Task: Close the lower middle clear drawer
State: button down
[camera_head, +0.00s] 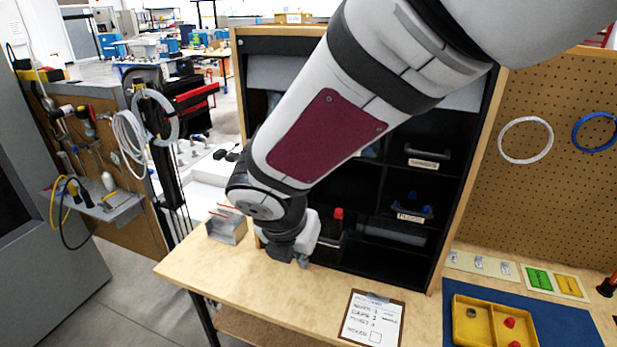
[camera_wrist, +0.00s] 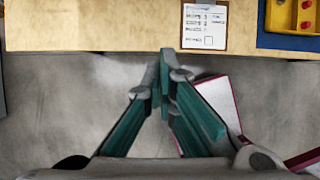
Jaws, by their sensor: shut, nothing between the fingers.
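The dark cabinet (camera_head: 398,262) stands at the back of the wooden table, and my arm covers much of its front. A drawer front with a red item (camera_head: 338,213) shows just right of my wrist in the lower middle. My arm hides part of it, so I cannot tell how far out it is. My gripper (camera_head: 303,262) is low in front of the cabinet, over the table, left of that drawer. In the wrist view my gripper (camera_wrist: 164,78) is shut and empty, with its green fingers together near the table edge.
Right-hand drawers carry labels, one with blue items (camera_head: 412,208). A clipboard (camera_head: 372,318) lies on the table, right of my gripper. A grey metal holder (camera_head: 227,226) stands close on its left. A yellow tray (camera_head: 462,328) sits on a blue mat (camera_head: 562,322) at right.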

jog(key=w+d+f, duration=0.2)
jog(key=w+f, duration=0.3)
jog(key=w, duration=0.1)
jog(key=shift+w+d+f+p, duration=0.15)
jog(key=shift+w+f+p, duration=0.15)
jog(key=shift+w+f, duration=0.1)
jog(key=w+d+b, duration=0.1)
jog(key=w, duration=0.4)
jog(key=w+d+b, duration=0.1)
jog(key=w+d, duration=0.1)
jog(key=w, duration=0.3)
jog(key=w+d+b, duration=0.1)
jog(key=w+d, duration=0.1)
jog(key=w, duration=0.2)
jog(key=shift+w+d, duration=0.2)
jog(key=shift+w, duration=0.2)
jog(key=shift+w+d, duration=0.2)
jog(key=shift+w, duration=0.45)
jog(key=shift+r, duration=0.1)
